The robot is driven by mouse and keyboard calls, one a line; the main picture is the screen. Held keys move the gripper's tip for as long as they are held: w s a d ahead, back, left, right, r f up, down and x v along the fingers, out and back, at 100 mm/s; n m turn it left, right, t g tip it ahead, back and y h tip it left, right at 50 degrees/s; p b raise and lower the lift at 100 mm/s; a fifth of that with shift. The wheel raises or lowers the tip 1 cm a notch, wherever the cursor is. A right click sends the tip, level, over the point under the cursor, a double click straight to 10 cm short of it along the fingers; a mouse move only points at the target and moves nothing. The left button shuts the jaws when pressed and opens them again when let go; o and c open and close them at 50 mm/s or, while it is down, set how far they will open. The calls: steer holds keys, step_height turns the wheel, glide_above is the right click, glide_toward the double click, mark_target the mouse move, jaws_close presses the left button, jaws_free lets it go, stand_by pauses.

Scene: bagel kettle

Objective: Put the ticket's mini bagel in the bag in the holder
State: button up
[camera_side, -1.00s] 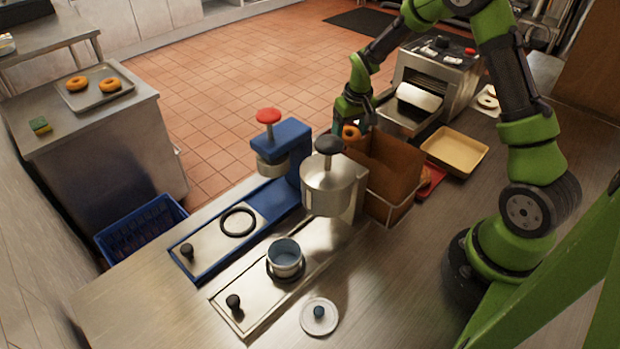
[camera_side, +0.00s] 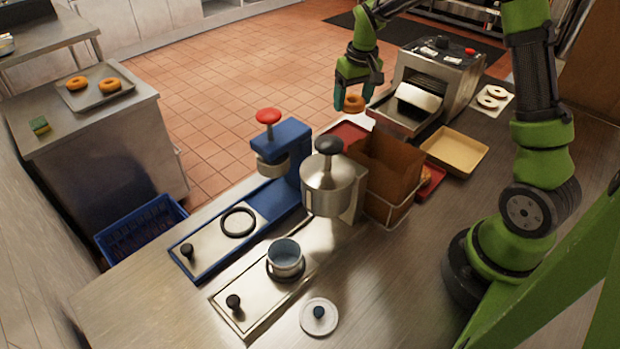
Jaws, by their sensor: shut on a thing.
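My gripper (camera_side: 356,94) is shut on a brown mini bagel (camera_side: 353,104), which hangs between and below the fingers. The gripper and bagel are in the air, beyond the bag and above the area of a red tray. The brown paper bag (camera_side: 392,172) stands upright and open at the top in a wire holder (camera_side: 403,212) on the steel counter. The inside bottom of the bag is hidden. I cannot make out a readable ticket.
A press with a black knob (camera_side: 328,185) stands close left of the bag, a blue press (camera_side: 285,145) beyond it. A red tray (camera_side: 348,132), a toaster (camera_side: 435,80) and a tan tray (camera_side: 455,150) surround the bag.

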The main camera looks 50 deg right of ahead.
mark_target(349, 105)
steer(key=r, duration=0.2)
steer(key=a+r, duration=0.1)
steer(key=r, duration=0.1)
steer(key=s+a+r, duration=0.1)
steer(key=r, duration=0.1)
steer(key=shift+a+r, duration=0.15)
steer(key=shift+a, duration=0.1)
steer(key=s+a+r, duration=0.7)
steer(key=s, duration=0.3)
steer(key=s+a+f, duration=0.2)
steer(key=s+a, duration=0.1)
steer(key=s, duration=0.4)
step_height(349, 105, down, 6)
steer(key=shift+f, duration=0.15)
steer(key=shift+d, duration=0.1)
steer(key=o, duration=1.1)
